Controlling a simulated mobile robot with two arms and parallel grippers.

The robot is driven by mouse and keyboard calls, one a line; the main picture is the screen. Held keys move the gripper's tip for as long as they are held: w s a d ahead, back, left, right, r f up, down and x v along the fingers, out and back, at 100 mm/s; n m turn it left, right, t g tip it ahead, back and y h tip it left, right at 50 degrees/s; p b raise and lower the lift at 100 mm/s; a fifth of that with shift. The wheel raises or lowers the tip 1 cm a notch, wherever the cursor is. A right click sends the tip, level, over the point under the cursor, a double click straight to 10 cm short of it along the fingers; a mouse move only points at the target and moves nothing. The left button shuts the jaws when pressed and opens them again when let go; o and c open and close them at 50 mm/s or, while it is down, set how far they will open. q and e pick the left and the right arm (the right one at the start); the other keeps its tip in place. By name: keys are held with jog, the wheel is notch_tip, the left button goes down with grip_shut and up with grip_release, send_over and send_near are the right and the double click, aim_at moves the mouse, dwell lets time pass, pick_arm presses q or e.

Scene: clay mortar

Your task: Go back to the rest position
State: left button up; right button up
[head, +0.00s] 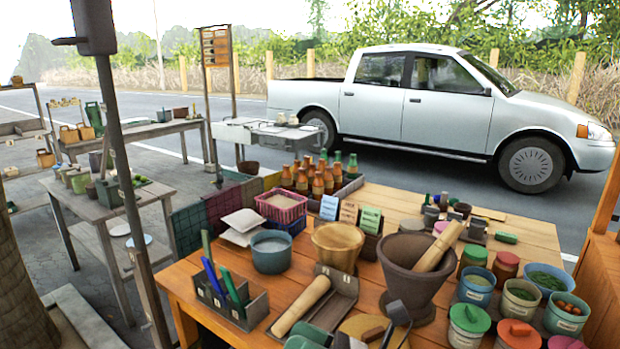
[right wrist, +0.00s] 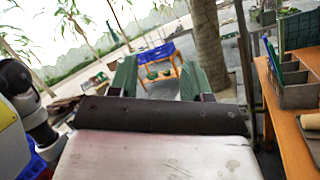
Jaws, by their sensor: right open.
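The brown clay mortar (head: 398,285) stands upright on the wooden table (head: 185,283). A wooden pestle (head: 440,246) leans in it, its lower end hidden inside. The right gripper is apart from the mortar, to its front left. My left gripper is not in view.
A grey caddy with pens (head: 228,303) stands left of a wooden roller (head: 301,306) on a dark board. A wooden bowl (head: 338,247), blue pot (head: 271,254) and bottles (head: 302,178) stand behind. Lidded jars (head: 468,322) crowd the right. A dark post (head: 128,190) rises at left.

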jog(key=w+d+f+m+t+h, duration=0.1)
jog(key=d+f+m+t+h, duration=0.2)
jog(key=d+m+t+h, duration=0.85)
jog(key=w+d+f+m+t+h, duration=0.2)
jog(key=d+f+m+h, duration=0.35)
jog(key=m, duration=1.35)
jog(key=s+d+f+m+g+h, duration=0.3)
jog(key=s+f+m+g+h, duration=0.2)
jog(key=f+m+g, duration=0.15)
jog(key=s+d+f+m+g+y, duration=0.1)
jog(key=s+f+m+g, duration=0.2)
jog(key=s+f+g, duration=0.45)
jog(key=s+d+f+m+g, duration=0.1)
jog(key=s+f+m+g, duration=0.25)
jog(key=s, duration=0.65)
notch_tip(320, 180, down, 26)
jog(key=n, duration=0.1)
jog(key=s+d+f+g, duration=0.1)
jog(key=s+d+f, duration=0.1)
jog(key=s+f, duration=1.3)
jog(key=shift+s+d+f, duration=0.25)
jog(key=shift+s+f, duration=0.05)
jog(key=shift+s, duration=0.55)
